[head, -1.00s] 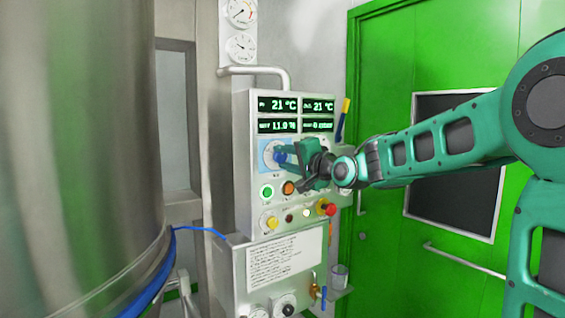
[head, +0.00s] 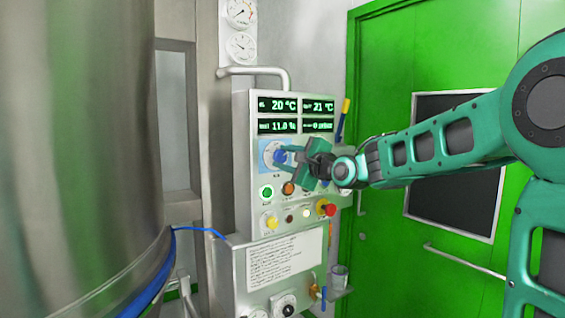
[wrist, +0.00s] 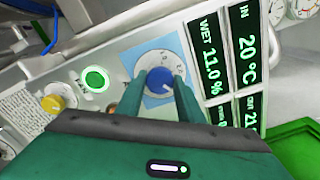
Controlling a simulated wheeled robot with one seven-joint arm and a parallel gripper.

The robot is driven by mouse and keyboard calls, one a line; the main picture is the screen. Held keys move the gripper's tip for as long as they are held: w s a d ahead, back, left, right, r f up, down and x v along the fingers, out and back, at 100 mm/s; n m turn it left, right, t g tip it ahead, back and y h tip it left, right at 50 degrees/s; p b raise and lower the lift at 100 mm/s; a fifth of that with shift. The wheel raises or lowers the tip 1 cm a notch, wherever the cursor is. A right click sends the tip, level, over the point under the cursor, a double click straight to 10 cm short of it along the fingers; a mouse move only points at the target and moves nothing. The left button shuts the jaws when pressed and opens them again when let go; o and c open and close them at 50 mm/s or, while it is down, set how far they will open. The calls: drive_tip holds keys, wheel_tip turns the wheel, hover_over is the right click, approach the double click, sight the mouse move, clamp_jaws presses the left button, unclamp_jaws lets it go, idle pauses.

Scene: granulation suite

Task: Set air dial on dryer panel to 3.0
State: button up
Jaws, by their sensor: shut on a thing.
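The air dial is a blue knob (wrist: 159,80) on a round white scale plate with a light blue backing, on the dryer panel (head: 243,170). In the head view the blue knob (head: 280,156) shows at the left of the panel, below the displays. My gripper (wrist: 153,95) is shut on the blue knob, one finger on each side of it. In the head view my gripper (head: 286,156) reaches the dial from the right. Part of the scale shows in the wrist view, but its numbers are too small to read surely.
Green displays (head: 297,113) sit above the dial. Below it are a green button (head: 266,192), an orange button (head: 288,188), a yellow knob (head: 271,222) and a red button (head: 329,210). A large steel vessel (head: 85,150) stands at left, a green door (head: 385,70) at right.

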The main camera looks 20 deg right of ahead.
drive_tip(key=shift+d+f+m, duration=0.2)
drive_tip(key=shift+f+m, duration=0.2)
drive_tip(key=shift+m, duration=0.1)
drive_tip(key=o, duration=1.1)
drive_tip(key=shift+c, duration=0.2)
drive_tip(key=shift+r, duration=0.2)
drive_tip(key=shift+a, duration=0.1)
drive_tip(key=shift+s, duration=0.1)
drive_tip(key=v, duration=1)
drive_tip(key=shift+s, duration=0.2)
